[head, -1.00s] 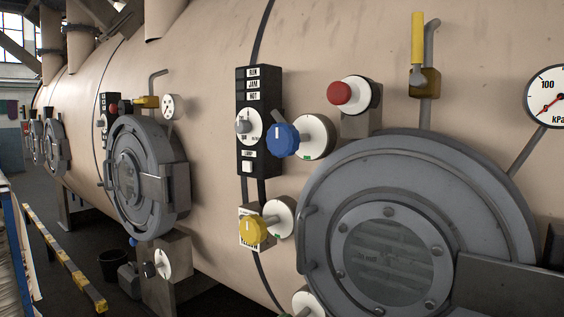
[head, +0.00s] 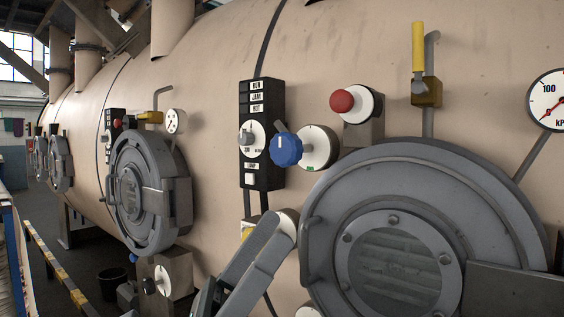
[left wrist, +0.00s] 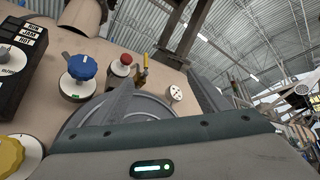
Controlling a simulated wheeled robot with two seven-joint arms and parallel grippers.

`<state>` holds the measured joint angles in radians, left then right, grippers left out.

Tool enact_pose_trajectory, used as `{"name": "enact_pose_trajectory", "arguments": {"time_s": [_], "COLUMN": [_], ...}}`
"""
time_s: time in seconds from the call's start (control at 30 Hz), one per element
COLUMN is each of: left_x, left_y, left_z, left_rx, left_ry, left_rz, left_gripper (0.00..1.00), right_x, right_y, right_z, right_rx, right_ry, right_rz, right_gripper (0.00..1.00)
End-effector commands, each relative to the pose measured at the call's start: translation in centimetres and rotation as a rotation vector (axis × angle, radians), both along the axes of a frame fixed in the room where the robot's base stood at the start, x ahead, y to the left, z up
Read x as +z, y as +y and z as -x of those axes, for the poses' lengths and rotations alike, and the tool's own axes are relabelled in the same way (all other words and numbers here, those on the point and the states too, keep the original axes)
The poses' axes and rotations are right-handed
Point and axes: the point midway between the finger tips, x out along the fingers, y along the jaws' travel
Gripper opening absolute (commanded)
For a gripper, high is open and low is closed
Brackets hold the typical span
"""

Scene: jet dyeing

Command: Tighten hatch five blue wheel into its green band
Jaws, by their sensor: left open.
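The blue wheel (head: 286,149) stands out from a white round dial (head: 318,148) on the tank wall, left of the large grey hatch (head: 390,240). A pale mark on the wheel points roughly up. The green band (head: 308,167) shows at the dial's lower edge. In the left wrist view the blue wheel (left wrist: 82,66) and green band (left wrist: 75,97) show left of the fingers. My left gripper (head: 274,226) is below the blue wheel, apart from it. Its fingers are spread and empty in the left wrist view (left wrist: 160,82). My right gripper is not in view.
A black control panel (head: 262,125) with a grey knob is left of the wheel. A red knob (head: 342,101) is above right. A yellow wheel (head: 246,232) is mostly hidden behind my left gripper. A yellow-handled valve (head: 418,50) and a gauge (head: 549,98) are further right.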

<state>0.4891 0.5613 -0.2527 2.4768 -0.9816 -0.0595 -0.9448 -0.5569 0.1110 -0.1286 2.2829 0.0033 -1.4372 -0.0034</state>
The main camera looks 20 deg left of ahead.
Motion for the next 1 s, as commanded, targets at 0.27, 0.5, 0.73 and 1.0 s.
{"name": "enact_pose_trajectory", "arguments": {"time_s": [0.27, 0.5, 0.73, 1.0], "left_x": [2.2, 0.8, 1.4, 6.5], "left_y": [-6.5, -8.4, -5.3, 3.6], "left_z": [6.0, 5.7, 1.8, -1.8], "left_rx": [0.286, 0.598, 0.937, 1.332], "left_ry": [-0.630, -1.125, -1.514, -1.751], "left_rz": [-0.537, -0.982, -1.427, -1.984], "left_gripper": [0.69, 0.69, 0.69, 0.69], "right_x": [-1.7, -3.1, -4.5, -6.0], "right_y": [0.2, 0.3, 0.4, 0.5], "right_z": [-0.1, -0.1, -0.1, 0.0], "right_rx": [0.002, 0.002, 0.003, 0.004], "right_ry": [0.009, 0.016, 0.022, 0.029], "right_rz": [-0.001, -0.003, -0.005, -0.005], "right_gripper": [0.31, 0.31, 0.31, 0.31]}}
